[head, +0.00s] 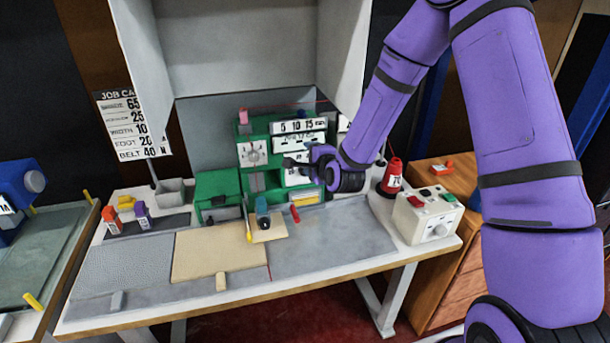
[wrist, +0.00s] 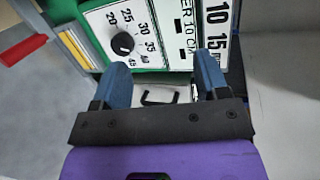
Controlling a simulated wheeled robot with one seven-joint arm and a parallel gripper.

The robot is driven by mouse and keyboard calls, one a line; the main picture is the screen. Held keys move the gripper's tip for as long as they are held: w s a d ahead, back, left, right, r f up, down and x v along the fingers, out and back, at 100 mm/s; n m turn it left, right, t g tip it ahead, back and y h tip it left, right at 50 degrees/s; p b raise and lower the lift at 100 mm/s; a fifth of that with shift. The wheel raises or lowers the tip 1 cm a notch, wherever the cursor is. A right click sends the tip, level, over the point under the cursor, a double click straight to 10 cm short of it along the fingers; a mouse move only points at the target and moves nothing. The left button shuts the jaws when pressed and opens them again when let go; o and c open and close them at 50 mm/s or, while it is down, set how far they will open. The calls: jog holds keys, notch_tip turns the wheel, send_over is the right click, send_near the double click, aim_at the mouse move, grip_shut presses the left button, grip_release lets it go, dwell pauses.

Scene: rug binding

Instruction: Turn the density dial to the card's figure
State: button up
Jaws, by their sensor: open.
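The white dial plate with a dark round knob (wrist: 123,43) is in the upper left of the wrist view, ringed by figures such as 20, 25, 30 and 35. In the head view the dial (head: 253,153) is on the green machine's front. Which figure its pointer marks is unclear. My gripper (wrist: 161,62) is open with nothing between its blue fingers, below and right of the knob and apart from it. In the head view my gripper (head: 292,163) is right of the dial. The job card (head: 130,122) shows 65, 25, 10, 20 and 40; some row labels are too small to read.
The green machine (head: 215,190) stands on a bench with a tan panel (head: 215,258). A white number plate (wrist: 215,40) is right of the dial in the wrist view. A red cone (head: 392,176) and a white switch box (head: 425,215) stand at the right. The bench front is mostly clear.

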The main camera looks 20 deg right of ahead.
notch_tip(320, 180, down, 11)
jog(key=s+m+t+h, duration=0.2)
jog(key=m+t+h, duration=0.15)
jog(key=m, duration=0.65)
jog(key=w, duration=1)
jog(key=shift+w+d, duration=0.35)
jog(key=shift+d, duration=0.05)
jog(key=c, duration=0.9)
